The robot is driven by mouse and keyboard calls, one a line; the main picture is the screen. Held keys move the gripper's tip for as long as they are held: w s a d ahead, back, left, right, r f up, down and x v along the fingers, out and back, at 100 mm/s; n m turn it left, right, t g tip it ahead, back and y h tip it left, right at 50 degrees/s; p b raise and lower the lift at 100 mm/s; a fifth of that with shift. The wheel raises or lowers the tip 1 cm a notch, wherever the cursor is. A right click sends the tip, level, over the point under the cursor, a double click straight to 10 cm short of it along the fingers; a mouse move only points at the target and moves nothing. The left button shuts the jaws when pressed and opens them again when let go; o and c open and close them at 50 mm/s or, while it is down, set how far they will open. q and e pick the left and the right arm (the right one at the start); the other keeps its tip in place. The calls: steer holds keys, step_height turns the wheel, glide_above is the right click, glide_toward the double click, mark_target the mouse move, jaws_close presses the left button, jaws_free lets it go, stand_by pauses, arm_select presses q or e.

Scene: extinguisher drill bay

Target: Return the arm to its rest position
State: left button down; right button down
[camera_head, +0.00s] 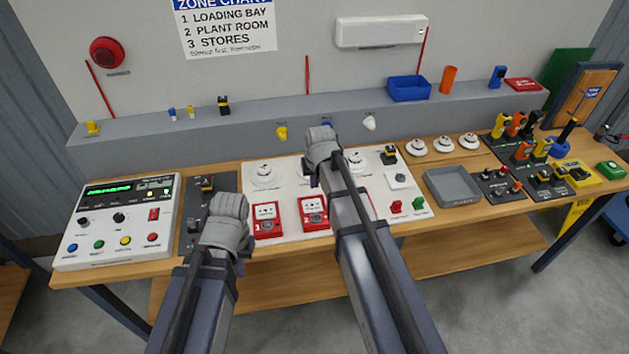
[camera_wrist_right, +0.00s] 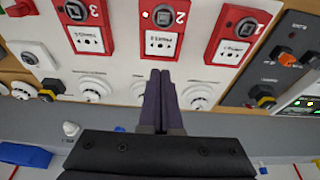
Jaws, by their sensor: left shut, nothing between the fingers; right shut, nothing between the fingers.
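My right arm reaches over the middle of the bench in the head view. Its gripper (camera_wrist_right: 158,80) shows in the right wrist view, with two dark fingers together and nothing between them. The fingertips appear over the white panel (camera_wrist_right: 125,68), just short of the red call point marked 2 (camera_wrist_right: 161,30); I cannot tell their height. My left arm ends at its grey wrist, with the left gripper (camera_head: 232,236) mostly hidden there, in front of the panel's left end. It is shut and holds nothing visible.
The white control panel (camera_head: 118,225) stands at the bench's left end. A grey tray (camera_head: 452,186) lies right of centre. Dark racks with yellow and orange parts fill the right end. A grey ledge (camera_head: 290,112) runs along the back, carrying a blue bin (camera_head: 408,88).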

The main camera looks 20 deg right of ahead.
steer(key=shift+f, duration=0.1)
stand_by(0.6)
steer(key=s+a+f+n+g+b, duration=0.1)
steer(key=s+a+f+b, duration=0.1)
steer(key=s+a, duration=0.2)
steer(key=s+a+f+n+g+b, duration=0.1)
steer(key=s+a+f+n+b, duration=0.1)
steer(key=s, duration=0.9)
steer(key=s+a+f+n+g+h+b, duration=0.1)
steer(key=s+a+f+b, duration=0.2)
steer(key=s+a, duration=0.4)
steer(key=shift+s+f+n+g, duration=0.2)
steer(key=shift+f+n+g, duration=0.1)
steer(key=shift+f+g, duration=0.15)
